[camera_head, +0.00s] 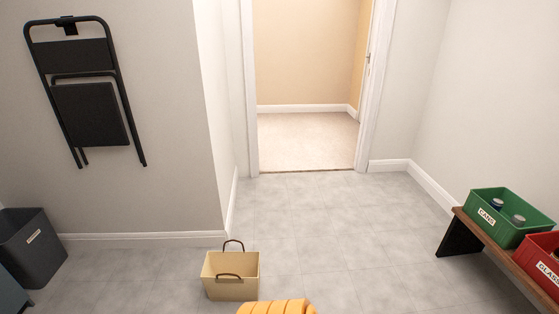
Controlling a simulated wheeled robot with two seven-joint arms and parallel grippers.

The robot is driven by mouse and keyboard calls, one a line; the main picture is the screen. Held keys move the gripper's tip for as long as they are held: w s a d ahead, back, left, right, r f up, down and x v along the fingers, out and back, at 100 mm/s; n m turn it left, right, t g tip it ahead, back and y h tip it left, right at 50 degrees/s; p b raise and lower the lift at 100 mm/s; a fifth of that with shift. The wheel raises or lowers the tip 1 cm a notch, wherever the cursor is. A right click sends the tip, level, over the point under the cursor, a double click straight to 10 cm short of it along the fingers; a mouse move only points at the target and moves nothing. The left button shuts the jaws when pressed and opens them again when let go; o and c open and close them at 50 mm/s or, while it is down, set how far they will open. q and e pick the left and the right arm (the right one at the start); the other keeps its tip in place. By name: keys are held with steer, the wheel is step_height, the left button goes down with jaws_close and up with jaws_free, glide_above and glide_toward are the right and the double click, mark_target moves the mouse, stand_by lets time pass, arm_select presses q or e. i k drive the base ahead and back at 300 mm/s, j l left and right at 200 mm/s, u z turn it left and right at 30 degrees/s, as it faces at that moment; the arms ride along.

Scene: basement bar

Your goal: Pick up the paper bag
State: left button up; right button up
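The paper bag (231,288) is tan and box-shaped, with two dark brown loop handles. It stands upright and open-topped on the grey tiled floor, low in the picture and left of the middle. One handle arches above its far rim and the other lies against its near side. Neither of my grippers shows in the head view, so nothing of mine is seen touching the bag.
An orange ribbed object (277,307) is cut off at the bottom edge, close to the bag. A dark bin (32,250) stands left. A bench (498,246) at right bears a green crate (511,231) and a red crate (541,264). Floor (330,225) toward the doorway is clear.

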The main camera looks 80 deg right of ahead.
mark_target(225, 276)
steer(key=z, duration=2.15)
